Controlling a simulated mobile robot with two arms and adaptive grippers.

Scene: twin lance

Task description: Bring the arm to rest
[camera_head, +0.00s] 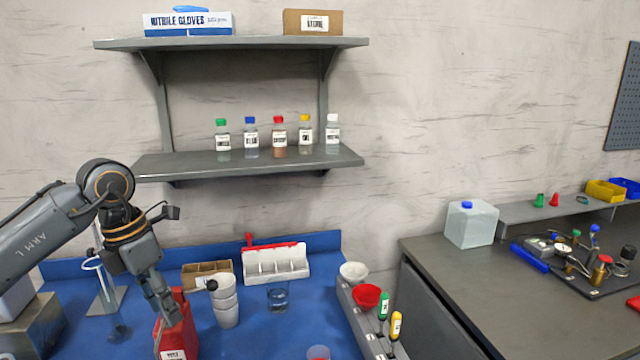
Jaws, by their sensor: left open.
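My left arm (50,225), marked "ARM L", comes in from the left edge and bends down over the blue bench top. Its gripper (164,316) points down and is open. The fingers are in front of a red container (181,333) with a white label, near the front of the bench. They overlap it in the picture; I cannot tell whether they touch it. Part of the container is hidden behind the gripper. My right gripper is not in view.
Near the gripper stand a stack of white cups (225,305), a brown divided box (207,274), a white rack (276,264), a glass beaker (278,297) and a ring stand (106,297). A shelf (250,163) with several bottles hangs above. A grey bench (455,270) stands right.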

